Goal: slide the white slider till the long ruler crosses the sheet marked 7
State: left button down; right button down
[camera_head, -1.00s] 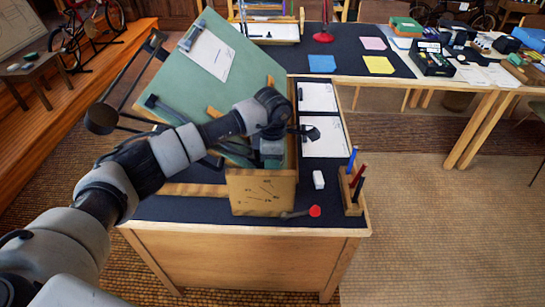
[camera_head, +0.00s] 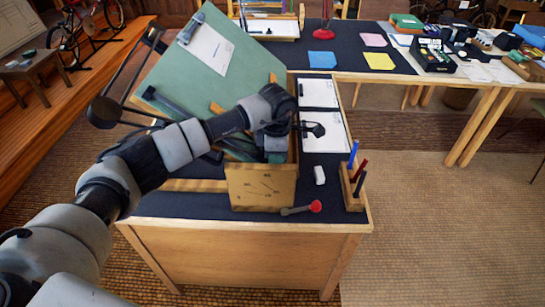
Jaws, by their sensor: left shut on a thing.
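My left arm reaches across the green tilted board (camera_head: 235,68), and its gripper (camera_head: 268,158) is low at the board's near edge, shut. The wrist and the gripper hide what it holds; I cannot see the white slider. A dark bar (camera_head: 168,104) lies along the board's lower left part; I cannot tell whether it is the long ruler. One white sheet (camera_head: 211,46) is clipped near the board's top. Two more lie to the right of the board, an upper (camera_head: 318,93) and a lower (camera_head: 332,139). No 7 is legible. My right gripper is not in view.
A wooden panel with dial marks (camera_head: 262,187) stands at the table's front. Near it lie a small white block (camera_head: 319,175), a red-ended tool (camera_head: 314,206) and a wooden pen holder (camera_head: 351,190). A dark lamp-like arm (camera_head: 107,111) stands at left.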

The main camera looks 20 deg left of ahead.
pick_arm(q)
jog(key=shift+w+d, duration=0.1)
jog(key=shift+d, duration=0.05)
jog(key=c, duration=1.3)
grip_release()
notch_tip(320, 180, up, 11)
jog(key=shift+f+b, duration=0.1)
jog(key=shift+b, duration=0.6)
